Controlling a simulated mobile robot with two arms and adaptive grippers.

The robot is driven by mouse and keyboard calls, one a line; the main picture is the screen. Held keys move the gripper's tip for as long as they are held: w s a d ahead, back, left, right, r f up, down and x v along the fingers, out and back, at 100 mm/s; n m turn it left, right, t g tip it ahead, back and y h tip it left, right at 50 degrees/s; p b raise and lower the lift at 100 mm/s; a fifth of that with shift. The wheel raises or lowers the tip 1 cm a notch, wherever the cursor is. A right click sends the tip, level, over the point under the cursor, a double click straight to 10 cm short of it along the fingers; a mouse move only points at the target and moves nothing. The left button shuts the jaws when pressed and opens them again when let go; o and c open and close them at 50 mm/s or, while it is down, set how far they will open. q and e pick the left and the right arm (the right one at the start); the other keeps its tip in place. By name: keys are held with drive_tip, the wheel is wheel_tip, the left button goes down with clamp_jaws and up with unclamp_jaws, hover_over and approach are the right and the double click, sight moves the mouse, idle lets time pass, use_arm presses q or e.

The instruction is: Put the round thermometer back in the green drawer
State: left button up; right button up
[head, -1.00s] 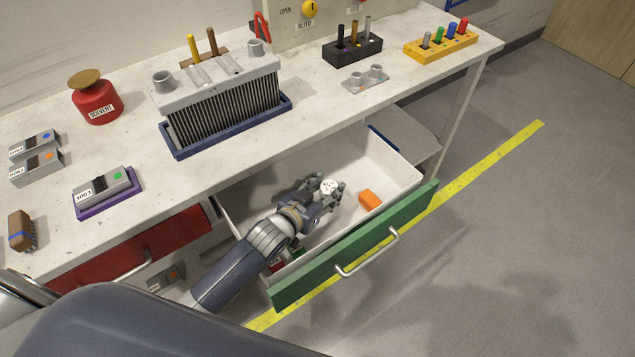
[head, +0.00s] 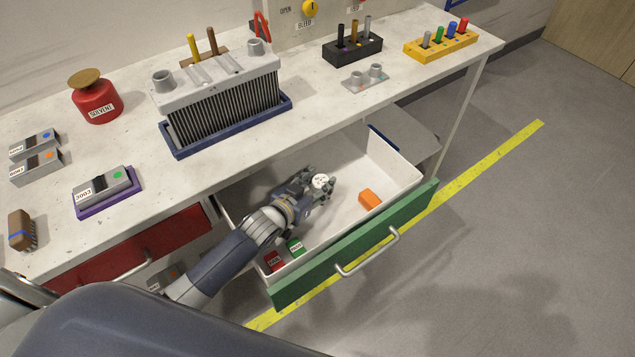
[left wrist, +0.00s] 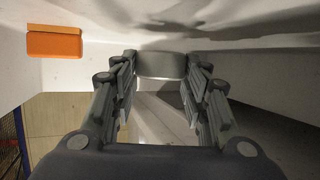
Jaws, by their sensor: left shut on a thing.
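The green drawer (head: 355,245) is pulled out, its white inside open to view. My left gripper (head: 324,183) is inside the drawer, low between its walls, shut on the round thermometer (head: 321,181). The thermometer's white face shows between the fingertips in the head view. In the left wrist view the thermometer (left wrist: 161,65) is a grey rim between the two fingers (left wrist: 161,80). I cannot tell whether it touches the drawer floor. My right gripper is not in view.
An orange block (head: 370,198) lies in the drawer right of the gripper. A red can (head: 274,261) and a green one (head: 295,248) sit at its near left corner. The red drawer (head: 135,250) is to the left. The bench top (head: 330,105) overhangs the drawer's back.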

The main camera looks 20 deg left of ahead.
use_arm(q)
drive_tip(key=shift+s+f, duration=0.1)
drive_tip(key=shift+f, duration=0.1)
drive_tip(key=o, duration=0.9)
drive_tip(key=shift+o, duration=0.9)
drive_tip(key=shift+s+f, duration=0.1)
drive_tip(key=shift+f, duration=0.05)
drive_tip(key=shift+d, duration=0.1)
drive_tip(key=shift+w+r+p+v, duration=0.1)
drive_tip(key=shift+r+p+v, duration=0.1)
drive_tip(key=shift+v, duration=1.1)
drive_tip(key=shift+w+r+p+v, duration=0.1)
drive_tip(key=shift+r+p+v, duration=0.1)
drive_tip(key=shift+v, duration=1.1)
drive_tip(key=shift+w+r+p+v, duration=0.1)
drive_tip(key=shift+r+v, duration=0.15)
drive_tip(key=shift+v, duration=1.05)
